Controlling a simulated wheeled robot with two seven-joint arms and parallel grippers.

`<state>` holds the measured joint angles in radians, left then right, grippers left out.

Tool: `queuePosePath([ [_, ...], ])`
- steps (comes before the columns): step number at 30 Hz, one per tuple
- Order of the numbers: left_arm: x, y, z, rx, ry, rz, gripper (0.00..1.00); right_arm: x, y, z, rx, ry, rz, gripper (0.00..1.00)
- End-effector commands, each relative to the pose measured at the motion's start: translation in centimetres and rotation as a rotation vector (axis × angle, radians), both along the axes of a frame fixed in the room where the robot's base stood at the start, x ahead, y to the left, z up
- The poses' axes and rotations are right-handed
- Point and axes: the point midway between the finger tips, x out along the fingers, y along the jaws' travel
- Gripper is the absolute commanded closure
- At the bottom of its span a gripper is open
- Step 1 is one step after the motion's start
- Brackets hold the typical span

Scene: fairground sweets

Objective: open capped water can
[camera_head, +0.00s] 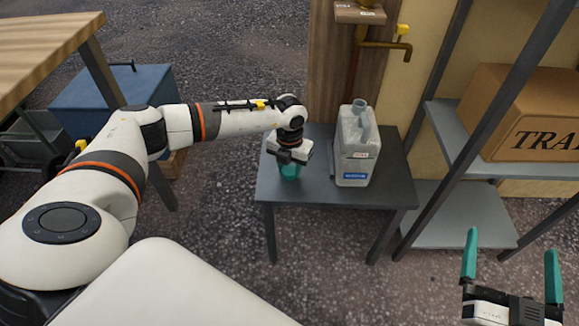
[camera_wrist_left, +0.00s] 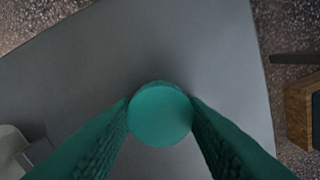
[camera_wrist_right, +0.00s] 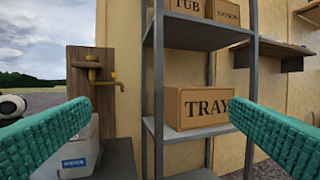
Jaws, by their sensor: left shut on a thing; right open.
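The water can (camera_head: 356,150), a translucent grey-white canister with a blue label, stands upright on the dark grey table (camera_head: 400,185). Its neck at the top shows no cap on it. Part of the can also shows in the right wrist view (camera_wrist_right: 78,158). My left gripper (camera_head: 290,172) points down at the table just left of the can. It is shut on a round teal cap (camera_wrist_left: 160,114), low over the tabletop; I cannot tell whether the cap touches it. My right gripper (camera_head: 511,245) is open and empty, away from the table at the lower right.
A brass tap (camera_head: 385,44) on a wooden post stands behind the table. A metal shelf (camera_head: 445,130) with a cardboard box (camera_head: 520,115) is on the right. A blue box (camera_head: 110,95) stands on the left. Bare tabletop shows in front of the can.

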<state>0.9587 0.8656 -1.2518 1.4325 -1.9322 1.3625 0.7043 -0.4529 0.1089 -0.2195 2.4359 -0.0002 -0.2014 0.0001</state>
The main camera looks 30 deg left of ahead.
Motion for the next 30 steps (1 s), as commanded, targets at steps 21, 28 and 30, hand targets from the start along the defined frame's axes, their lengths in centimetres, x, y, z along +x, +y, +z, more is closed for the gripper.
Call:
queuePosePath([
  [21,0.1,0.0,2.1,-0.001,-0.002,0.000,0.40,0.1,-0.3,-2.1,-0.038,0.146,-0.007,0.00],
  [28,0.1,0.0,5.6,0.000,-0.003,-0.001,0.40,-0.7,-1.2,-6.0,-0.102,0.399,-0.025,0.00],
  [30,0.1,0.0,6.8,-0.001,-0.003,-0.001,0.40,-1.1,-1.5,-7.1,-0.121,0.477,-0.029,0.00],
])
